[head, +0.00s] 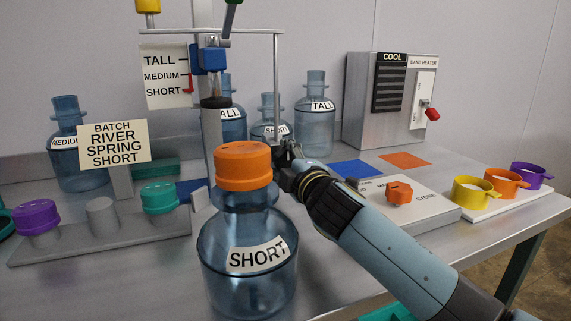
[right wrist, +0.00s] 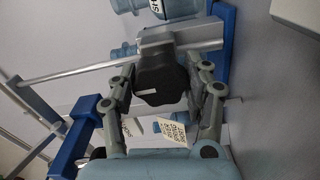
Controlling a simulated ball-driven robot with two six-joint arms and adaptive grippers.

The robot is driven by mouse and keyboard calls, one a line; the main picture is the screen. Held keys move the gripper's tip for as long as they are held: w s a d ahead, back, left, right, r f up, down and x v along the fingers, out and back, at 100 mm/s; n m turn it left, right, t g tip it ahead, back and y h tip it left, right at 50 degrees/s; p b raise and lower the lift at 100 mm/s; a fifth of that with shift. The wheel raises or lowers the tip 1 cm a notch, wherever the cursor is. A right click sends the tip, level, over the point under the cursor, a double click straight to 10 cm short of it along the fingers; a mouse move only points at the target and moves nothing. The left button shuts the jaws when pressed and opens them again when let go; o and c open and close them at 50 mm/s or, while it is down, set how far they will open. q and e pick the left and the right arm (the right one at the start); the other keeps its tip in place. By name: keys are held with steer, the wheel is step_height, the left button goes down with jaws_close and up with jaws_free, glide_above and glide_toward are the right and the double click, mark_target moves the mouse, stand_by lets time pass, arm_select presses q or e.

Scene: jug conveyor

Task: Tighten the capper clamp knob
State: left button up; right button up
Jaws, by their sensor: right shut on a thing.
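The clamp knob (right wrist: 163,72) is dark and lobed, in the middle of the right wrist view. My right gripper (right wrist: 163,84) has a finger on either side of it and is shut on it. In the head view my right gripper (head: 284,158) is just right of the orange cap; the knob is not clear there. The capper's blue carriage (head: 208,58) is on the upright post, and a red pointer (head: 188,85) is by SHORT on the height scale (head: 163,75). A SHORT jug (head: 248,270) with an orange cap (head: 243,164) stands in front. My left gripper is not in view.
A cap rack (head: 100,240) with purple and teal caps is at left, below a batch sign (head: 114,144). Several jugs stand behind. The heater box (head: 390,100), a switch panel (head: 425,203) and coloured rings (head: 505,185) are at right.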

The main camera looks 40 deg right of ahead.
steer(key=shift+f+m, duration=0.1)
steer(key=shift+m, duration=0.2)
steer(key=o, duration=1.2)
steer(key=shift+s, duration=0.3)
steer(key=v, duration=1.1)
steer(key=shift+s+a, duration=0.2)
